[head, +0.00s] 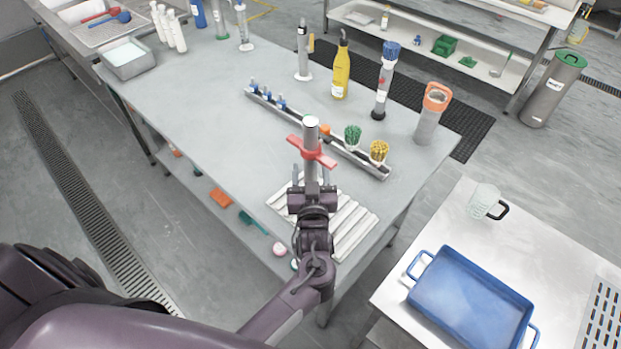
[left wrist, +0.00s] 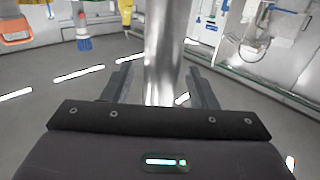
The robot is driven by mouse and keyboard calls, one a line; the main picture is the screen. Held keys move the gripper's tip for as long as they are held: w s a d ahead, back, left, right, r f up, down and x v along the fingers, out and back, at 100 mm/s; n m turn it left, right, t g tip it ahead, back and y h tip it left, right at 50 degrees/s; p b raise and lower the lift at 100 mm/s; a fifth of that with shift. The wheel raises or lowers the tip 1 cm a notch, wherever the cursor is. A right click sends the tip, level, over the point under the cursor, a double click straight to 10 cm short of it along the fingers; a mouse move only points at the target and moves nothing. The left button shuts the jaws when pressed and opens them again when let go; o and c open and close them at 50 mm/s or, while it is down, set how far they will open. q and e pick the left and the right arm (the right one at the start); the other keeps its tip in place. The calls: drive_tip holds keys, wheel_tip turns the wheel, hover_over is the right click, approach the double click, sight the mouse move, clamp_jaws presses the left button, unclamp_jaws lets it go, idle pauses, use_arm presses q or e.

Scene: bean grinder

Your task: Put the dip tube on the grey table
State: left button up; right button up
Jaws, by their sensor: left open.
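The dip tube, seemingly the upright metal tube (head: 310,134) with a red crosspiece (head: 313,152), is over the near part of the grey table (head: 215,105) in the head view. My left gripper (head: 311,176) is at the tube's lower part, with its fingers open. In the left wrist view, the shiny tube (left wrist: 164,45) passes between the spread fingers of the left gripper (left wrist: 160,85), with a gap on each side. The tube's lower end is hidden by the gripper, so I cannot tell whether it touches the table. My right gripper is not in view.
A white ribbed rack (head: 352,226) lies beside the gripper. Behind it are a long rail (head: 300,118), green (head: 352,136) and yellow (head: 379,150) brushes, and a yellow bottle (head: 341,72). A blue tray (head: 470,299) and clear jug (head: 483,200) are on the right table.

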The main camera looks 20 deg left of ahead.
use_arm(q)
clamp_jaws()
drive_tip(key=shift+r, duration=0.1)
drive_tip(key=shift+r, duration=0.1)
